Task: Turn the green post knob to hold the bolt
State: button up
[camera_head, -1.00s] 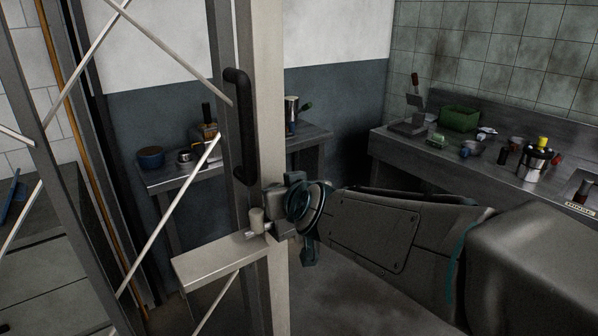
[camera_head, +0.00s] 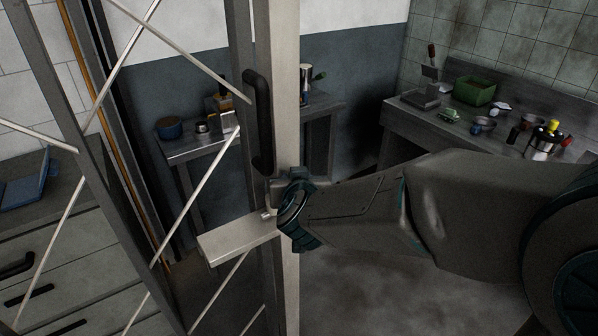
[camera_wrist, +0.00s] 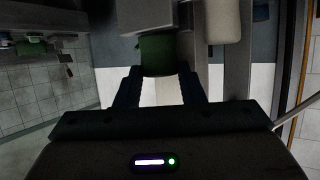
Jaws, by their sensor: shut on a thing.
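The green post knob (camera_wrist: 158,52) shows in the wrist view, below a grey block (camera_wrist: 155,16). My gripper (camera_wrist: 159,70) has one finger on each side of the knob and is shut on it. In the head view my gripper (camera_head: 275,195) is at the pale upright post (camera_head: 285,100), where my wrist hides the knob. A small light metal piece (camera_head: 266,215), perhaps the bolt's end, shows beside my gripper, above a pale ledge (camera_head: 236,243). How the bolt sits cannot be told. A cream cylinder (camera_wrist: 222,20) is right of the knob in the wrist view.
A black handle (camera_head: 258,120) stands on the post above my gripper. Thin crossed rods (camera_head: 175,215) fill the frame at left. A drawer cabinet (camera_head: 55,235) is far left. Benches hold a blue pot (camera_head: 169,128) and a green bin (camera_head: 474,91). Floor right of the post is clear.

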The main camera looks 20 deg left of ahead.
dwell(0.4)
jog(key=o, duration=1)
jog(key=shift+d+f+n+y+b, duration=0.1)
jog(key=shift+f+n+y+b, duration=0.25)
jog(key=shift+b, duration=1.65)
jog(key=n+g+y+b, duration=0.1)
jog(key=n+y+b, duration=0.1)
jog(key=b, duration=0.5)
jog(key=shift+r+b, duration=0.15)
jog(key=shift+b, duration=0.25)
jog(key=b, duration=0.2)
jog(key=g+y+b, duration=0.1)
jog(key=b, duration=0.1)
jog(key=shift+w+d+n, duration=0.15)
jog(key=shift+d+n, duration=0.05)
jog(key=shift+n, duration=0.15)
jog(key=n+g+y+b, duration=0.1)
jog(key=b, duration=0.4)
jog(key=shift+w+d, duration=0.1)
